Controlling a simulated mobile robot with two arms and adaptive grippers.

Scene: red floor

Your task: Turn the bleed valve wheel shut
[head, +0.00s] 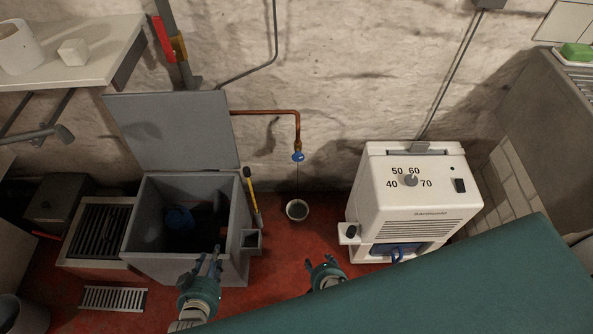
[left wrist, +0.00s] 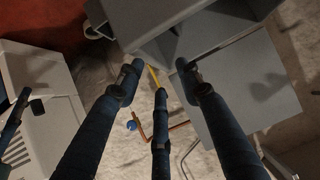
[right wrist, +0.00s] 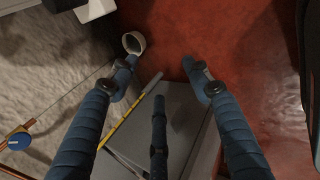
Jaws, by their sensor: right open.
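The bleed valve wheel (head: 298,157) is small and blue, at the lower end of a copper pipe (head: 268,113) on the wall. It also shows in the left wrist view (left wrist: 131,126) and at the left edge of the right wrist view (right wrist: 19,141). A thin line hangs below it towards a small round pot (head: 297,209) on the floor. My left gripper (head: 213,264) is open and empty in front of the grey bin, apart from the wheel. My right gripper (head: 326,265) is open and empty, low and in front of the pot, also apart from the wheel.
An open grey bin (head: 190,262) with a raised lid (head: 172,128) stands left of the pipe. A yellow-handled tool (head: 251,192) leans at its right side. A white dial unit (head: 413,195) stands right. A green surface (head: 450,290) covers the lower right.

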